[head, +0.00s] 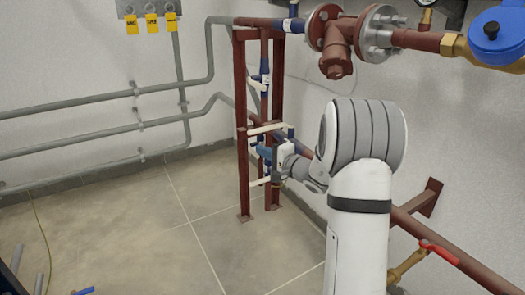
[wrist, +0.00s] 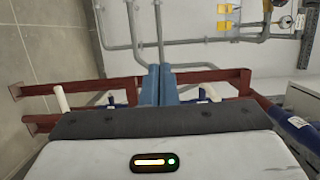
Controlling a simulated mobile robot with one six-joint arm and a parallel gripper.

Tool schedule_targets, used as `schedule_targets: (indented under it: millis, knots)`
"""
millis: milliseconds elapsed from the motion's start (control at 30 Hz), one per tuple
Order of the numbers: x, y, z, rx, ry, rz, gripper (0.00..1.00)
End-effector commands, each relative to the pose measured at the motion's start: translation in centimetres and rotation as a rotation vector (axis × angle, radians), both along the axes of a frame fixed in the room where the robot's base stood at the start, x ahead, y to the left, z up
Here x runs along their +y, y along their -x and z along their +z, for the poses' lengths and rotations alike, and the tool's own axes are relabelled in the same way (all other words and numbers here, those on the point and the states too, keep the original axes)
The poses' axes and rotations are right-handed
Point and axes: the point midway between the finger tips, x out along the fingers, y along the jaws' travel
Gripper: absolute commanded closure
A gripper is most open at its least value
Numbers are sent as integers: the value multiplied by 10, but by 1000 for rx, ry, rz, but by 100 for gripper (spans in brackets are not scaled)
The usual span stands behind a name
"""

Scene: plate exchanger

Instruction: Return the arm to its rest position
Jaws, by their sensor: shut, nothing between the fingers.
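My gripper (head: 264,153) is beside the dark red pipe stand (head: 242,120) in the head view, between an upper and a lower white valve lever. In the wrist view its two blue fingers (wrist: 159,72) lie together, with nothing between them. They point past the red stand (wrist: 95,87) toward the wall pipes. A white lever (wrist: 61,100) shows to one side of the fingers and another white lever (wrist: 210,91) to the other. I cannot tell whether the fingers touch the stand. My arm stretches forward from the lower right of the head view.
A red-brown pipe with a flanged strainer (head: 336,45) runs above my arm. A brass valve with a red handle (head: 438,251) is at the lower right. Grey pipes (head: 90,135) and yellow tags (head: 151,23) are on the back wall. The tiled floor (head: 130,235) at left is mostly open.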

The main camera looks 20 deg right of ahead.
Motion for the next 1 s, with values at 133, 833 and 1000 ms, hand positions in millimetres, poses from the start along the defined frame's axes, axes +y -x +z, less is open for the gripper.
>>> schedule_targets:
  millis: [133, 833, 1000]
  knots:
    - [11, 10, 10, 8, 10, 24, 100]
    - [163, 240, 203, 451, 619, 682, 100]
    - [153, 296, 243, 549, 854, 741, 100]
